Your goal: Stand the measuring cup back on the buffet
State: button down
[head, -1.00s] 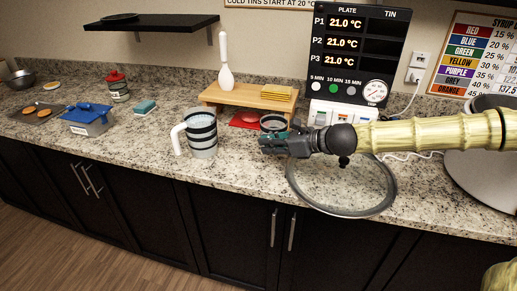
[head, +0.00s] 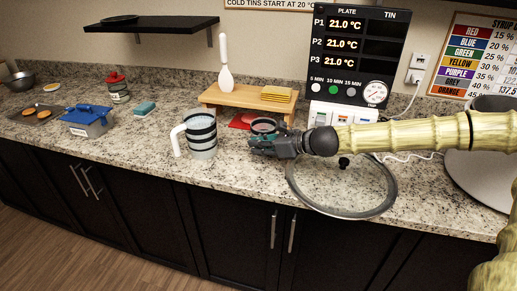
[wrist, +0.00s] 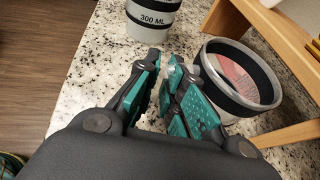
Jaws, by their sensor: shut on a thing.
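The measuring cup (head: 264,126) is a small clear cup with a dark band round its rim. In the wrist view the cup (wrist: 262,85) is right of the fingers, its round mouth facing the camera, with red showing through it. My gripper (head: 256,143) is shut at the cup's near side; a clear piece, apparently its handle, shows between the fingertips (wrist: 172,72). The fingers hide part of it. I cannot tell whether the cup's base touches the granite buffet top (head: 240,178).
A striped jug (head: 202,138) marked 300 ML stands close left of my gripper. A wooden riser (head: 240,97) with a yellow stack stands behind, a red flat piece (head: 237,122) before it. A round glass lid (head: 340,190) lies right.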

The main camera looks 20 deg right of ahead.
jog(key=shift+f, duration=0.55)
jog(key=c, duration=1.5)
grip_release()
jog(key=shift+c, duration=0.2)
jog(key=shift+r, duration=0.1)
jog(key=shift+p+v, duration=0.45)
jog(key=shift+v, duration=1.5)
jog(key=shift+p+v, duration=1.65)
jog(key=shift+v, duration=2.3)
